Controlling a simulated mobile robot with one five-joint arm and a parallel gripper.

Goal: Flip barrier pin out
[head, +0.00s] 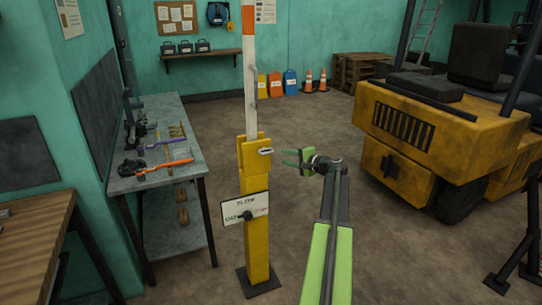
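A yellow barrier post (257,225) stands upright on a dark base plate in the middle of the head view. A white and orange barrier pole (250,75) rises upright from its top. A small pale metal pin or loop (265,151) shows at the bracket (254,155) on the post's top, on its right side. My gripper (292,158) is just right of this pin, with its green fingers pointing left towards the post. The fingers look parted, with nothing seen between them. I cannot tell whether a fingertip touches the pin.
A grey workbench (155,165) with tools stands left. A yellow forklift (425,130) stands right. Floor between post and forklift is clear. Cones (315,80) and jerrycans stand far back.

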